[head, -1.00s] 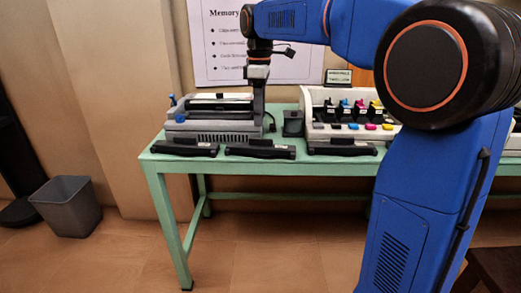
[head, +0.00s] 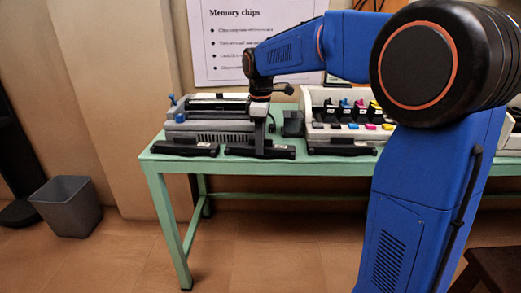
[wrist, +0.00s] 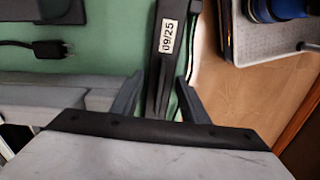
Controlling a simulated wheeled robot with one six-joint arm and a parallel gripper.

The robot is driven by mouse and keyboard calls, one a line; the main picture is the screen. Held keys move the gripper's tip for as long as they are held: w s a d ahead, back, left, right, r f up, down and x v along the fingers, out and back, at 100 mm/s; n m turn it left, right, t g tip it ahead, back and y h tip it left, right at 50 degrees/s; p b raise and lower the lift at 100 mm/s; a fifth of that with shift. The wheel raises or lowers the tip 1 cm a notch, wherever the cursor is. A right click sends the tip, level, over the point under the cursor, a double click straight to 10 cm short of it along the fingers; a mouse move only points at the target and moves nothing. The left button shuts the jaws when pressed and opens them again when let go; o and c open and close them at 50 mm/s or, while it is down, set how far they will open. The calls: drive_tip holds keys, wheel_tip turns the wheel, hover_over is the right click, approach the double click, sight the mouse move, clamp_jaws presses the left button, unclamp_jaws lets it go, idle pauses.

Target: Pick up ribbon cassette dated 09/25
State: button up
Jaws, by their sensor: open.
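The ribbon cassette dated 09/25 is a long black bar with a white label; in the wrist view (wrist: 168,62) its label reads 09/25. In the head view the cassette below my gripper is the middle black one (head: 283,152) at the green table's front edge. My gripper (head: 261,145) is low over it, pointing down. In the wrist view the open fingers (wrist: 158,87) lie on either side of the cassette. I cannot tell whether they touch it.
Black cassettes lie left (head: 185,148) and right (head: 340,149) on the green table (head: 157,158). A grey printer (head: 205,124) stands behind, and a white unit with coloured cartridges (head: 318,126) stands right. A grey bin (head: 66,208) is on the floor.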

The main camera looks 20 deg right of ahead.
drive_tip(key=c, duration=0.9)
drive_tip(key=shift+o, duration=0.2)
